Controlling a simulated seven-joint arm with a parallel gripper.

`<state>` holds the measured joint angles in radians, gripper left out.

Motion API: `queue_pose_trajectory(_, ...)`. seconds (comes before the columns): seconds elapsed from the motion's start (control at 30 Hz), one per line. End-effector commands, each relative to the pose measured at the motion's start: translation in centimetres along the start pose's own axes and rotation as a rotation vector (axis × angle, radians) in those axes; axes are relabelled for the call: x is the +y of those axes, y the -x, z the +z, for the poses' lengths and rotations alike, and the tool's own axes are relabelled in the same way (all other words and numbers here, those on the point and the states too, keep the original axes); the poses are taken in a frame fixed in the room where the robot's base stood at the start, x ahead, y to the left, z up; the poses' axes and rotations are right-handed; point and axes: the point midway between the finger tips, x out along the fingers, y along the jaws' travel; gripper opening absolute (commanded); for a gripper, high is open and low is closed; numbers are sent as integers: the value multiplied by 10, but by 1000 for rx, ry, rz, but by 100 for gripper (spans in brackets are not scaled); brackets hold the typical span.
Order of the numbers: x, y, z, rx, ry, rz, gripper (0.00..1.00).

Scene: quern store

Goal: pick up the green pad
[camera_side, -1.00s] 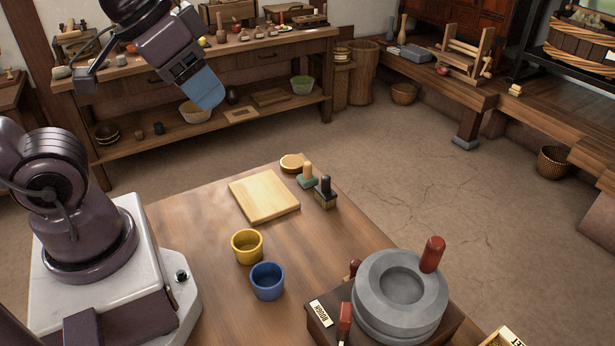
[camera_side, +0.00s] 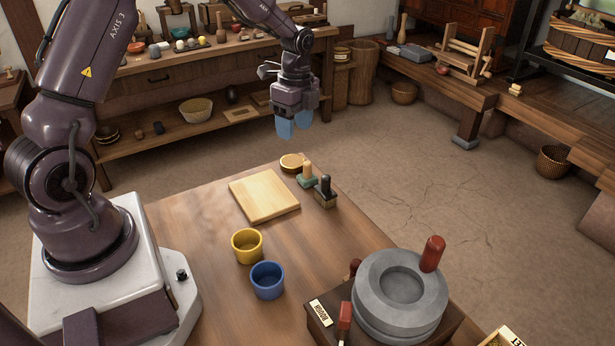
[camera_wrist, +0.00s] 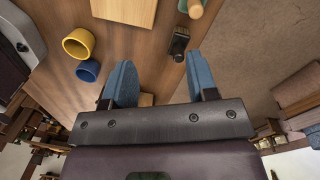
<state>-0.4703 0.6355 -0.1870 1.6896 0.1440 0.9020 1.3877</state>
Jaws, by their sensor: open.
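The green pad (camera_side: 305,183) has an upright wooden handle and stands at the far corner of the table, right of the wooden board. In the wrist view, the pad's tan handle (camera_wrist: 195,9) shows at the top edge, with part of its green base cut off. My gripper (camera_side: 294,124) points down, high above the far edge of the table, and is open and empty. Its two blue fingers (camera_wrist: 162,82) stand apart in the wrist view. The pad is below the gripper and not touched by it.
A dark-handled brush (camera_side: 325,192) stands close to the pad's right. A round wooden lid (camera_side: 292,163) lies just behind it, and the board (camera_side: 264,195) lies left. Yellow (camera_side: 247,246) and blue (camera_side: 267,281) cups and a stone quern (camera_side: 400,290) stand nearer.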

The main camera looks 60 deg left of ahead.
Motion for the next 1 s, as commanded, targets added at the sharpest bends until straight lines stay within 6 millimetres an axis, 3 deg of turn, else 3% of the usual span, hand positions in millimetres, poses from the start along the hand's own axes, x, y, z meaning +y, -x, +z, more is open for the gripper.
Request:
queue_pose_trajectory(0.03, -13, -12, 2, 8, -131, 3, 53)
queue_pose_trajectory(0.1, -27, -18, 2, 11, -324, -11, 53)
queue_pose_trajectory(0.2, -43, -9, 1, -4, -564, -54, 53)
queue_pose_trajectory(0.4, -48, -4, 2, -24, -834, -66, 53)
queue_pose_trajectory(0.57, -48, -18, 2, -24, -879, -62, 53)
queue_pose_trajectory(0.8, -50, -63, 1, -24, -877, -61, 53)
queue_pose_trajectory(1.0, -52, -81, 1, -25, -876, -65, 53)
